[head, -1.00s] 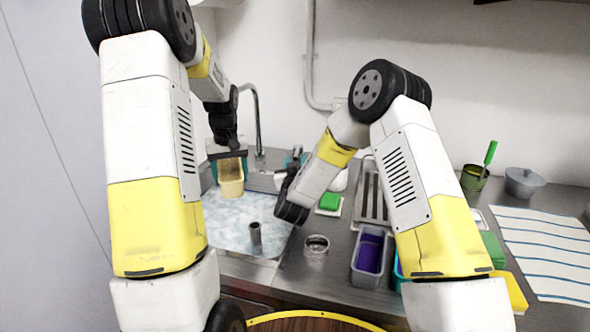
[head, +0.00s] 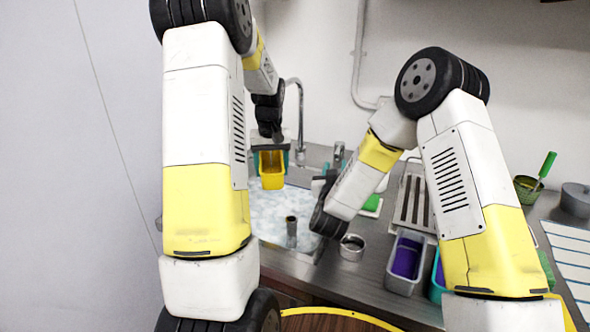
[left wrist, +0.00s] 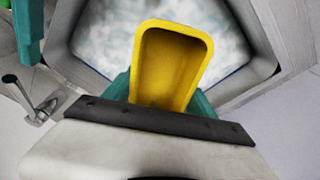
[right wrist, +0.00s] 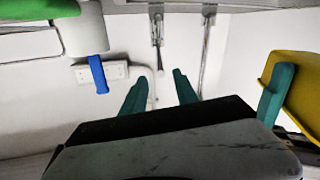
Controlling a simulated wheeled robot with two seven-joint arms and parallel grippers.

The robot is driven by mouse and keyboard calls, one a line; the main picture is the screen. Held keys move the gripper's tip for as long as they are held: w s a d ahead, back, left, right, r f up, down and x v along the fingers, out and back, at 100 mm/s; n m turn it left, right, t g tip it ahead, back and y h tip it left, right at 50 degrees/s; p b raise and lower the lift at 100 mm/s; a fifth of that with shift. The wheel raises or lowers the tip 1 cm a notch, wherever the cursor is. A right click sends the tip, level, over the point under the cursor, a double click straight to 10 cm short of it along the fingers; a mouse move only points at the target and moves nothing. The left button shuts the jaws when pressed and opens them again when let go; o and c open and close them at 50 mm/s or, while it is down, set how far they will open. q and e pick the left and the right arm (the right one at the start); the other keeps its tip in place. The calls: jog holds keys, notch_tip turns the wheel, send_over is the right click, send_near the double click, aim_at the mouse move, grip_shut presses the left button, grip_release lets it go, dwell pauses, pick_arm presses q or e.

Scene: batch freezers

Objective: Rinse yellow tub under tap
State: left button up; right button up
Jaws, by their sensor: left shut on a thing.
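The yellow tub (head: 272,181) hangs over the left part of the sink, in front of the curved tap (head: 300,122). My left gripper (left wrist: 160,105) is shut on the tub, with teal fingers on either side of it. In the left wrist view the tub (left wrist: 172,70) faces the camera with its open mouth and looks empty. No stream of water shows. My right gripper (right wrist: 158,88) is open and empty, its two teal fingers apart; in the head view it is partly hidden behind its wrist. In the right wrist view the tub (right wrist: 302,92) is at the right edge.
The sink basin (head: 275,212) holds rippled pale water and an upright grey standpipe (head: 291,232). A metal ring-like cup (head: 351,247), a tub with purple contents (head: 406,258) and a slotted metal tray (head: 412,205) stand right of it. A green scoop pot (head: 528,187) is farther right.

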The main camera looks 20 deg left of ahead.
jog(key=shift+w+r, duration=0.1)
jog(key=c, duration=0.5)
jog(key=w+a+r+y, duration=0.1)
jog(key=w+r, duration=0.1)
jog(key=w+r+y, duration=0.1)
jog(key=r, duration=0.2)
jog(key=w+a+r+g+y, duration=0.1)
jog(key=w+r, duration=0.1)
jog(key=shift+w+a+r+m, duration=0.35)
jog(key=shift+r+m, duration=0.05)
grip_shut()
jog(key=g, duration=0.8)
send_near(338, 150)
jog(key=w+d, duration=0.3)
jog(key=d, duration=0.2)
jog(key=s+d+r+m+g+y, duration=0.1)
jog(key=s+d+r+g+y, duration=0.1)
jog(key=s+d+g, duration=0.2)
jog(key=w+a+f, duration=0.3)
jog(key=a+f, duration=0.3)
jog(key=a, duration=0.3)
jog(key=shift+w+f, duration=0.25)
jog(key=shift+f, duration=0.1)
